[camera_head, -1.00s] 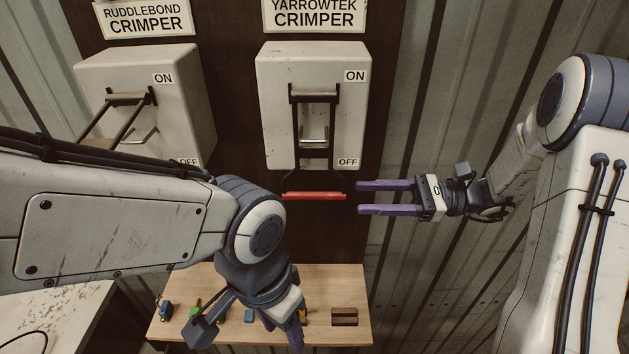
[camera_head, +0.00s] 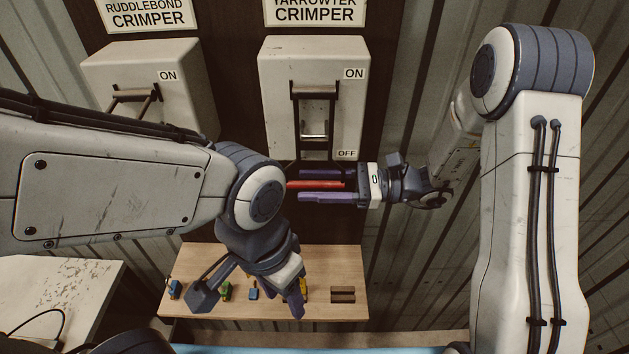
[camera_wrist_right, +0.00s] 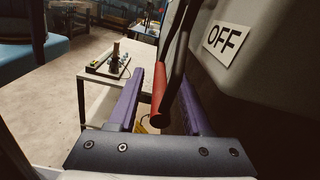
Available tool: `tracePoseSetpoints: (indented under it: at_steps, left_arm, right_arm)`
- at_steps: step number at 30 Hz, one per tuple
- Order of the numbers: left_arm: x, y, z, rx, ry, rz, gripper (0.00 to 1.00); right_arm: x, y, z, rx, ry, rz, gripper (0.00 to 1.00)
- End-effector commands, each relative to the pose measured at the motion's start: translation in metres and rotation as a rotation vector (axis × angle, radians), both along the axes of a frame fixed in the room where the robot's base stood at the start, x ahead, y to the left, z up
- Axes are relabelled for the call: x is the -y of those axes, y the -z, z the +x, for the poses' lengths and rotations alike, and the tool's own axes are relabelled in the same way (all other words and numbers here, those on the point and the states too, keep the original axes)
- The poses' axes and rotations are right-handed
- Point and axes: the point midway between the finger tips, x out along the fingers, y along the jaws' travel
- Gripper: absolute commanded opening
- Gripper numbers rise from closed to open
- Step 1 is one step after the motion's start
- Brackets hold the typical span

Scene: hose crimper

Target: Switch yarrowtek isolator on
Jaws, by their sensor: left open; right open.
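The Yarrowtek isolator (camera_head: 278,100) is a pale box under the Yarrowtek Crimper sign (camera_head: 315,12). Its lever frame hangs down, with the red handle bar (camera_head: 315,185) below the OFF label. My right gripper (camera_head: 308,186) is open, with one purple finger above and one below the red bar. In the right wrist view the red handle (camera_wrist_right: 158,103) lies between the two open fingers (camera_wrist_right: 160,100), with space visible on its left side. My left gripper (camera_head: 299,300) points down over the wooden shelf; its fingers show only in part.
The Ruddlebond isolator (camera_head: 150,75) is at the left, partly hidden by my left arm. A wooden shelf (camera_head: 195,260) below carries several small coloured items and a brown block (camera_head: 343,294). A pale table (camera_head: 60,285) stands at the lower left. Corrugated wall fills the right.

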Motion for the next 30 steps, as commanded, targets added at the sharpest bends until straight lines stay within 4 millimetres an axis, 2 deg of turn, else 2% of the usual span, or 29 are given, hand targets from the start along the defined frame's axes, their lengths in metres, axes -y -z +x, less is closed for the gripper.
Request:
tracePoseSetpoints:
  at_steps: [3,7,30]
  left_arm:
    - [0.0,0.0003,0.0,0.0,0.0,0.0,0.52]
    - [0.0,0.0003,0.0,0.0,0.0,0.0,0.52]
    - [0.0,0.0002,0.0,0.0,0.0,0.0,0.52]
  right_arm:
    - [0.0002,0.0003,0.0001,0.0,0.0,0.0,0.5]
    - [0.0003,0.0001,0.0,0.0,0.0,0.0,0.0]
    - [0.0005,-0.0004,0.0001,0.0,0.0,0.001,0.0]
